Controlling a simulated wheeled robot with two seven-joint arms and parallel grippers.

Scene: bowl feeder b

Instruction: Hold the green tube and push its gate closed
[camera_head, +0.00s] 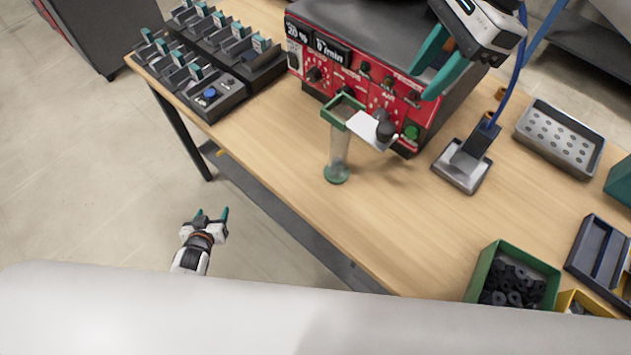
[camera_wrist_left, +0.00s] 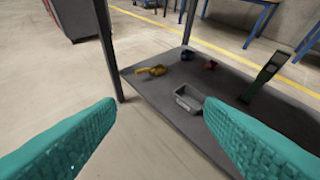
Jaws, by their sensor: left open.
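The green tube (camera_head: 339,150) is a clear tube with a green square collar (camera_head: 338,106) at its top and a green foot. It stands upright near the table's front edge, before the red machine. Its gate (camera_head: 363,127), a white plate with a dark knob (camera_head: 385,128), sticks out to the right of the collar. My left gripper (camera_head: 211,214) is open and empty, off the table, left of and nearer than the tube. Its spread fingers show in the left wrist view (camera_wrist_left: 160,125), where the tube is not seen. My right gripper (camera_head: 420,85) is open and empty above the machine's right side.
The red machine (camera_head: 350,75) stands behind the tube. A rack of teal-tipped parts (camera_head: 215,95) is at the back left. A metal stand (camera_head: 462,165), perforated tray (camera_head: 560,140) and green bin (camera_head: 480,275) are at right. A lower shelf (camera_wrist_left: 150,90) holds a grey bin (camera_wrist_left: 188,98).

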